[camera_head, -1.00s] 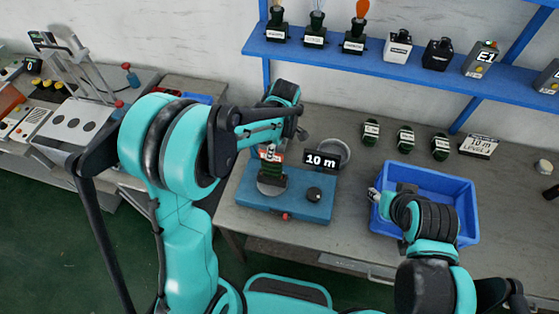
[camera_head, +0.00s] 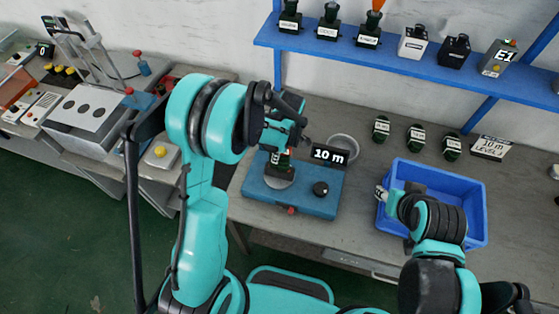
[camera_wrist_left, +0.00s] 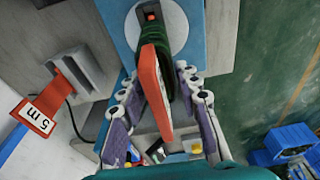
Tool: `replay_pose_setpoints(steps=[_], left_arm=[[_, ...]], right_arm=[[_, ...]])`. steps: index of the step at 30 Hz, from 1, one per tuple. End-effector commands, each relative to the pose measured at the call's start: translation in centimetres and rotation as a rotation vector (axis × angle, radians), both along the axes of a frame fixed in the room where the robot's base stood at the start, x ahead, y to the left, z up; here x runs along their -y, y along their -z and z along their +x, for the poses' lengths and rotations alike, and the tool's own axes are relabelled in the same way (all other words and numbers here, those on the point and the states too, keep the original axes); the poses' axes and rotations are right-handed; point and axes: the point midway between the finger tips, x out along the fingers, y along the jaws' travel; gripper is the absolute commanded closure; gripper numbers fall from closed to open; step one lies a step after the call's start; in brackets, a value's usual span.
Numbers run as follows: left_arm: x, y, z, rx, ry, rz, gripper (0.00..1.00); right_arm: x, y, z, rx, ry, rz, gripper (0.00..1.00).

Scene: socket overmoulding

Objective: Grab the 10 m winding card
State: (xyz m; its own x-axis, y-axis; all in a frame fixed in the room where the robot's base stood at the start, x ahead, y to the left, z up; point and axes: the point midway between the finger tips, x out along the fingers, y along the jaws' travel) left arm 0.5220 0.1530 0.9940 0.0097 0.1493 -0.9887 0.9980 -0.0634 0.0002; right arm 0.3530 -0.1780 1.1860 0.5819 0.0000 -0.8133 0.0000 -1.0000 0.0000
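A card (camera_head: 281,158) wound with green cable stands on the round plate of a blue base (camera_head: 322,206); a black "10 m" sign (camera_head: 329,154) is beside it. The left wrist view shows its green winding (camera_wrist_left: 150,35) and an orange plate (camera_wrist_left: 155,85) reaching back between my fingers. My left gripper (camera_head: 285,142) is at the top of the card. In the left wrist view the gripper (camera_wrist_left: 160,95) is open, one finger on each side of the plate, with visible gaps. My right gripper (camera_head: 392,197) is at the left side of the blue bin; its fingers are unclear.
The blue bin (camera_head: 478,236) stands right of the base. Several small green items (camera_head: 415,138) and a "10 m" label (camera_head: 490,147) are behind it. A blue shelf (camera_head: 390,52) runs above. A red "5 m" sign (camera_wrist_left: 33,117) stands beside the base in the left wrist view.

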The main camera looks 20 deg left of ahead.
Motion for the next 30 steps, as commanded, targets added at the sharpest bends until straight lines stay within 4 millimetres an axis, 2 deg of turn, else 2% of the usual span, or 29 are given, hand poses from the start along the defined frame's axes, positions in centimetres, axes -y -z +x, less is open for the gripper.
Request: replay_pose_setpoints(steps=[26,27,30], left_arm=[[0.01,0.47,0.01,0.000,0.000,0.000,0.67],[0.01,0.47,0.01,0.000,0.000,0.000,0.70],[0.01,0.47,0.01,0.000,0.000,0.000,0.96]], right_arm=[[0.00,0.81,0.00,0.000,0.000,0.000,0.60],[0.00,0.81,0.00,0.000,0.000,0.000,0.60],[0.00,0.81,0.00,0.000,0.000,0.000,0.60]])
